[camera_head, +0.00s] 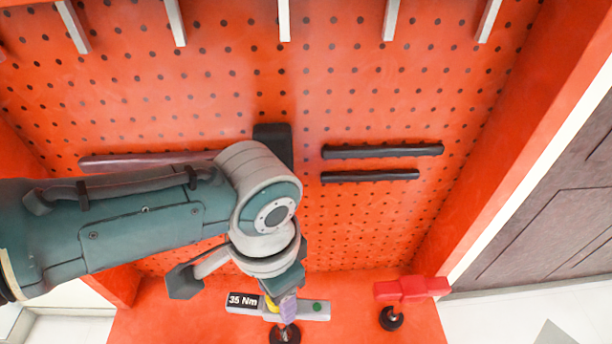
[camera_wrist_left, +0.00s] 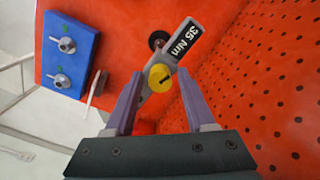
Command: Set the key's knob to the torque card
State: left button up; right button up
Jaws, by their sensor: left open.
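A grey bar-shaped key (camera_head: 305,311) with a black label reading 35 Nm (camera_head: 243,300) sits at the bottom middle of the head view, above a black round foot. It also shows in the left wrist view (camera_wrist_left: 195,22). Its yellow round knob (camera_wrist_left: 160,78) carries a short black mark; in the head view the knob (camera_head: 271,304) is partly hidden by my left gripper (camera_head: 287,306). In the left wrist view my left gripper (camera_wrist_left: 159,74) is open, with one purple finger on each side of the knob; contact cannot be told. I cannot make out a separate torque card. My right gripper is not in view.
A red block (camera_head: 410,289) stands on a black foot to the right. A blue panel (camera_wrist_left: 68,50) with two silver fittings shows in the wrist view. The orange perforated wall (camera_head: 350,90) carries dark bars (camera_head: 382,152). Orange floor between key and red block is clear.

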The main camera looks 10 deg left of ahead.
pick_arm(q)
jog(key=shift+r+n+p, duration=0.1)
jog(key=shift+n+p, duration=0.2)
jog(key=shift+n, duration=0.3)
jog(key=n+p, duration=0.1)
jog(key=n, duration=0.2)
jog(key=shift+d+n, duration=0.1)
jog(key=shift+n, duration=0.3)
jog(key=n, duration=0.4)
jog(key=shift+p, duration=0.35)
jog(key=shift+n, duration=1.1)
jog(key=c, duration=0.9)
jog(key=shift+o, duration=0.2)
